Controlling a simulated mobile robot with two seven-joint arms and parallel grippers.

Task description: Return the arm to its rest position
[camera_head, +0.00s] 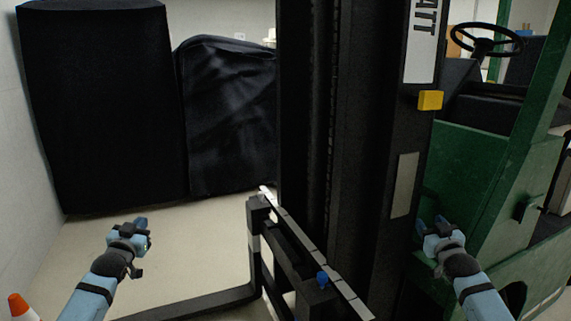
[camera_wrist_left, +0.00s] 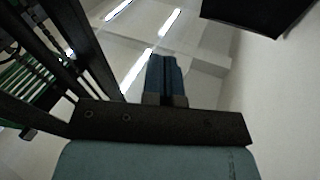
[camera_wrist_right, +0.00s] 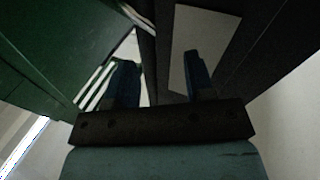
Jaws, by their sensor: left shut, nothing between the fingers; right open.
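My left gripper (camera_head: 141,224) is at the lower left of the head view, over bare floor in front of the covered carts. In the left wrist view its two blue fingers (camera_wrist_left: 164,78) are together with nothing between them. My right gripper (camera_head: 434,224) is at the lower right of the head view, in front of the forklift's mast and green body. In the right wrist view its fingers (camera_wrist_right: 160,80) stand apart, with nothing held between them. Both arms reach forward from the bottom edge of the head view.
A forklift mast (camera_head: 354,120) stands close ahead, with its carriage (camera_head: 291,249) and a fork (camera_head: 190,303) low between my arms. The green forklift body (camera_head: 478,170) is at right. Black-covered carts (camera_head: 105,110) stand behind at left. An orange cone (camera_head: 19,306) is at lower left.

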